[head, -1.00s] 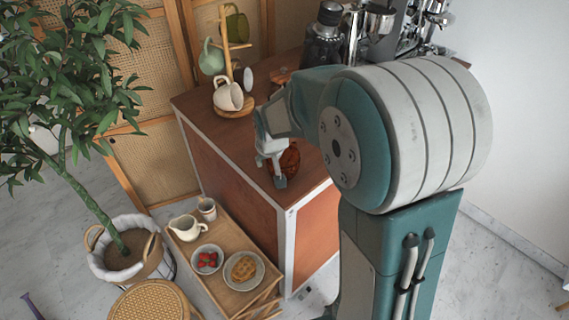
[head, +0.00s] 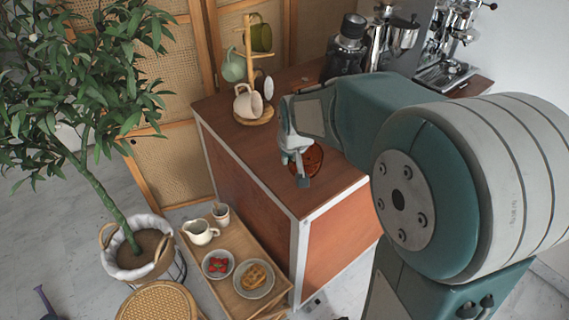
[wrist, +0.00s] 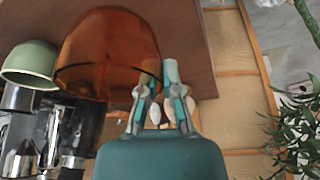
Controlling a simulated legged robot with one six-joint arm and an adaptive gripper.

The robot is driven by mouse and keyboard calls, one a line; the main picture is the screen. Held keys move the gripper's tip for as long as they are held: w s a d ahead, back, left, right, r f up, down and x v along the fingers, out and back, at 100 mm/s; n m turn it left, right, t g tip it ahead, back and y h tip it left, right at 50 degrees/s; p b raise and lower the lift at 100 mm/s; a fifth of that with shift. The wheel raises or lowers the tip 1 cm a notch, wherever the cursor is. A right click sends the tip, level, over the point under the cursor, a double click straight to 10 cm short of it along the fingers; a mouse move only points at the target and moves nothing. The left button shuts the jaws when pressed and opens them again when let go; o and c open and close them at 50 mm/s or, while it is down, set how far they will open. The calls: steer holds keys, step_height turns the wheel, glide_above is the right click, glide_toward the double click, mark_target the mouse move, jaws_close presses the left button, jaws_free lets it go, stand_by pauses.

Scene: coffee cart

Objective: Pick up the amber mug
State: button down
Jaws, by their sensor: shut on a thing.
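The amber mug (head: 314,158) is at the front part of the wooden cart top, partly hidden behind my gripper (head: 296,165) in the head view. In the wrist view the translucent amber mug (wrist: 108,52) fills the upper left. My gripper (wrist: 160,90) is at the mug's right side there, with its fingers close together at the mug's edge, shut on it. I cannot tell whether the mug's base touches the cart top.
A mug tree (head: 256,113) with green and cream mugs stands behind on the cart (head: 225,110). Coffee machines (head: 448,50) are at the back right. A low side table (head: 222,245) holds a jug, cup and food plates. A potted plant (head: 130,250) stands left.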

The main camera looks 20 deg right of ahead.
steer(key=s+d+r, duration=0.4)
steer(key=s+r, duration=0.4)
steer(key=s, duration=0.3)
steer(key=shift+s+d, duration=0.2)
steer(key=shift+d, duration=0.2)
stand_by(0.3)
